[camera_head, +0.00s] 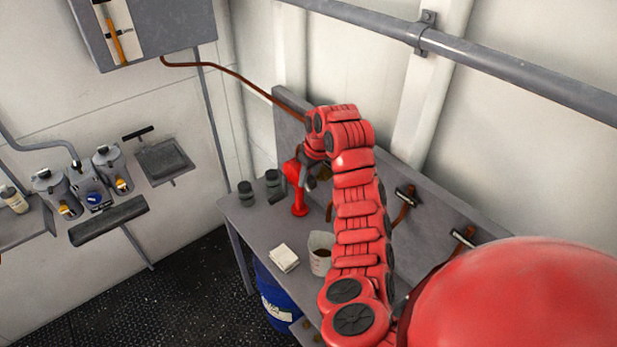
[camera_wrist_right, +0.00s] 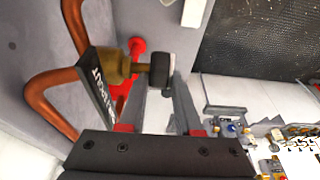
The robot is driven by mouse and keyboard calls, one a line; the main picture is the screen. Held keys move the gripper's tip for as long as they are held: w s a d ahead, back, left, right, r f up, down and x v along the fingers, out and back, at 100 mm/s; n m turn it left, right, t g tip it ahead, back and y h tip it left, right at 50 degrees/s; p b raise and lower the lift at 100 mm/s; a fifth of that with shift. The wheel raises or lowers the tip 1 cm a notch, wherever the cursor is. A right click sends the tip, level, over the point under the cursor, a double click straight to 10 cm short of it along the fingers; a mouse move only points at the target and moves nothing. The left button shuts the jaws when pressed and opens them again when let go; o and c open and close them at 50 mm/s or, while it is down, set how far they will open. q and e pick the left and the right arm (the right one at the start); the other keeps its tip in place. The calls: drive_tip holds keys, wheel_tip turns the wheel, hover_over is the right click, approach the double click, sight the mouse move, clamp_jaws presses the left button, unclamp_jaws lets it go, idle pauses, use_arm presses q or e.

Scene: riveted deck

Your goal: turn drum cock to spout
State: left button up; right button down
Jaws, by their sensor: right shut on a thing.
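The drum cock shows in the right wrist view as a brass body (camera_wrist_right: 108,66) with a short stem and a dark, pale-ended grip (camera_wrist_right: 160,72). A black label plate (camera_wrist_right: 103,98) with white letters stands beside it, partly unreadable. My right gripper (camera_wrist_right: 160,85) is shut on that grip. In the head view my right gripper (camera_head: 312,180) is at the back of the bench, and my red arm hides most of the cock. A red post with a round foot (camera_head: 300,207) stands beside it. My left gripper is not in view.
The grey bench (camera_head: 245,225) carries dark jars (camera_head: 246,192), a white pad (camera_head: 284,258) and a cup of dark liquid (camera_head: 320,240). A blue drum (camera_head: 273,293) stands under it. A copper pipe (camera_head: 235,75) runs along the wall. Dark floor lies open at left.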

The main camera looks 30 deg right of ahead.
drive_tip(key=shift+w+d+r+g, duration=0.1)
drive_tip(key=shift+w+r+g, duration=0.15)
drive_tip(key=shift+w+g, duration=0.05)
drive_tip(key=shift+b, duration=0.4)
drive_tip(key=shift+f+g, duration=0.45)
drive_tip(key=shift+g, duration=0.45)
drive_tip(key=shift+a+f+g+b, duration=0.4)
drive_tip(key=shift+g+b, duration=0.2)
drive_tip(key=shift+b, duration=0.55)
drive_tip(key=shift+d+r+b, duration=0.1)
drive_tip(key=shift+b, duration=0.4)
drive_tip(key=shift+d+r+g, duration=0.1)
drive_tip(key=shift+g, duration=0.3)
drive_tip(key=shift+w+r+h, duration=0.1)
drive_tip(key=shift+h, duration=0.2)
